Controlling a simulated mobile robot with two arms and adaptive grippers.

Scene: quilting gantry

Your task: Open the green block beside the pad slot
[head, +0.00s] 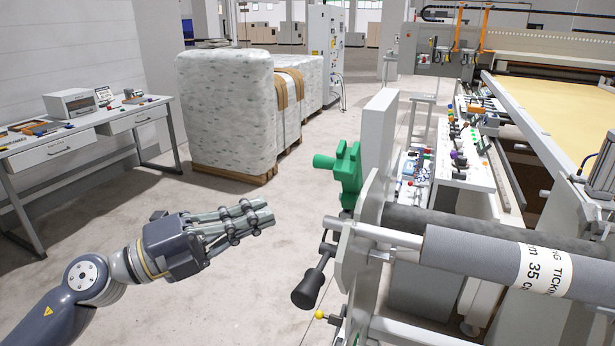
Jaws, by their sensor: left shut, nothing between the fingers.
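The green block (347,174) is mounted at the near end of the machine, right of the picture's middle, beside a pale upright panel (379,142). A green knob or stub sticks out from its left side. Whether the block is open or shut I cannot tell. I cannot make out the pad slot. My left gripper (264,214) is shut and empty, pointing right, to the left of and a little below the green block, apart from it. My right gripper is not in view.
A grey roll (478,258) with a printed label lies across the front right. A black-handled lever (312,283) juts out below the green block. Wrapped pallets (228,110) stand behind, and a workbench (70,137) is at left. The floor between is clear.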

